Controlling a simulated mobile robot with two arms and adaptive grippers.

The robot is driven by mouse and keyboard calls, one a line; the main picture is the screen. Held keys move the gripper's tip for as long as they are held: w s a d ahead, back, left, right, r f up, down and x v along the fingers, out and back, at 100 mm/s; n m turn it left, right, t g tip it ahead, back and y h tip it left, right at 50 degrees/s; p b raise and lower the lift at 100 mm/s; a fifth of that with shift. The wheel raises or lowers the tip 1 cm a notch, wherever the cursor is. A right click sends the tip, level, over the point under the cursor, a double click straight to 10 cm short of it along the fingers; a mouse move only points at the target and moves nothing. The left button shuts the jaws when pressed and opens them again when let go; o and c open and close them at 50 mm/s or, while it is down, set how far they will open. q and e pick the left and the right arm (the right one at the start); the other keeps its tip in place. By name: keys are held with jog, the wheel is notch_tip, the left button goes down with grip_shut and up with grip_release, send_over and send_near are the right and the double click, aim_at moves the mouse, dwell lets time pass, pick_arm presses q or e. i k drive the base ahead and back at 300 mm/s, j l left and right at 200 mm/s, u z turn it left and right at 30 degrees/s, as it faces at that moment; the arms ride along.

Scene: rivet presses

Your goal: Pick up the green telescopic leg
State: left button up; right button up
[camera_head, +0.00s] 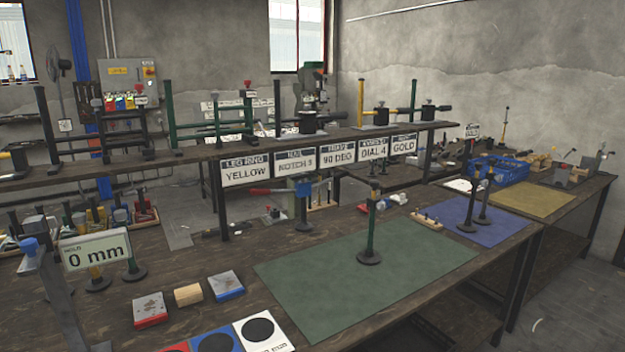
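A dark green telescopic leg (370,232) stands upright on a round black base on the green mat (300,285). Another greenish upright leg (131,256) on a round black base stands at the left, partly hidden by the "0 mm" sign (95,250). Neither of my grippers shows in this view.
Two dark legs (484,205) stand on the blue mat (495,228). Red, wooden and blue-edged blocks (188,295) lie left of the green mat. A raised shelf (270,144) with signs and frames crosses behind. The green mat's front is clear.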

aim_at(368, 257)
jog(key=i+l+u, duration=0.45)
jog(key=l, duration=0.15)
jog(key=i+l+u, duration=0.2)
jog(key=l, duration=0.15)
jog(key=l+u, duration=0.25)
jog(key=i+l+u, duration=0.2)
jog(key=l, duration=0.3)
jog(key=i+l, duration=0.1)
jog(key=l, duration=0.4)
jog(key=i+l, duration=0.1)
jog(key=l, duration=0.35)
jog(key=i+l, duration=0.1)
jog(key=l, duration=0.4)
jog(key=i+l, duration=0.15)
jog(key=l, duration=0.3)
jog(key=u, duration=0.05)
